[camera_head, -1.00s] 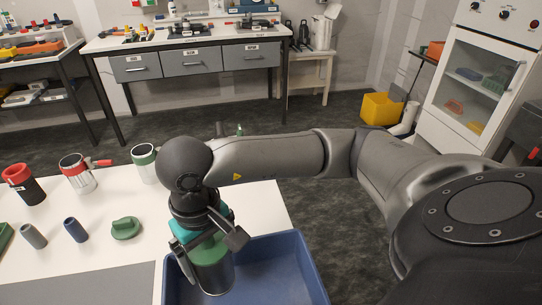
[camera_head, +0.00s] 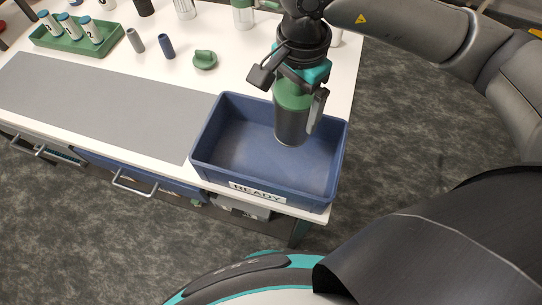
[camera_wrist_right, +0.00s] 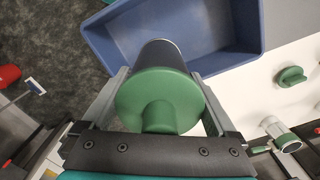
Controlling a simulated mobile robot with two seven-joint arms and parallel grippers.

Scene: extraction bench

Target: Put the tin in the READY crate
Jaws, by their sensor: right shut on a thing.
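The tin (camera_head: 291,128) is a dark cylinder with a green lid. My right gripper (camera_head: 297,98) is shut on it near its top and holds it roughly upright, lid up. The blue READY crate (camera_head: 225,150) has a white label on its front wall. In the head view the tin's lower end shows against the crate's inside, towards the back right; whether it is below the rim I cannot tell. In the right wrist view the green lid (camera_wrist_right: 160,95) sits between the fingers, with the crate (camera_wrist_right: 215,25) beyond. The crate floor that shows is empty. My left gripper is out of view.
The crate stands at the right end of the white table (camera_head: 120,75). A grey mat (camera_head: 90,100) lies left of it. Behind are a green knobbed piece (camera_head: 205,60), a blue cylinder (camera_head: 166,46), a grey cylinder (camera_head: 136,41) and a green rack (camera_head: 62,42) of small containers.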

